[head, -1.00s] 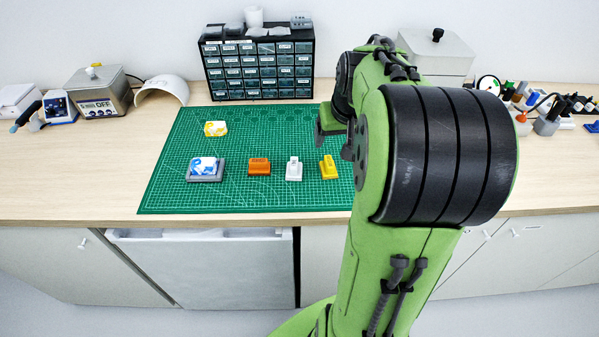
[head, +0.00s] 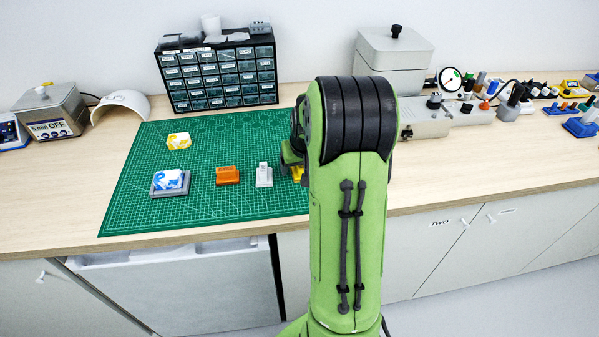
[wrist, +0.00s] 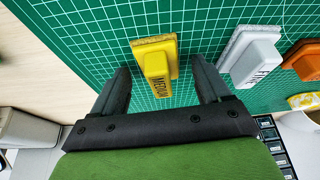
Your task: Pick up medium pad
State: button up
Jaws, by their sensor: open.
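The medium pad is a yellow block with a raised part marked MEDIUM, seen in the wrist view (wrist: 157,68) on the green mat. In the head view only a bit of the yellow pad (head: 298,173) shows beside my arm. My gripper (wrist: 163,83) is open in the wrist view. Its two dark fingers stand to the left and right of the yellow pad, with gaps on both sides, and the pad is not held. In the head view my arm hides most of the gripper.
A white pad (head: 264,176) and an orange pad (head: 228,176) stand left of the yellow pad on the cutting mat (head: 215,207). A grey tray (head: 170,192) holds a blue-white piece; a yellow-white piece (head: 179,141) lies behind. A drawer cabinet (head: 220,80) stands at the back.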

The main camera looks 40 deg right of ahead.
jog(key=c, duration=1.2)
notch_tip(320, 180, up, 10)
jog(key=p, duration=0.3)
jog(key=shift+r, duration=0.1)
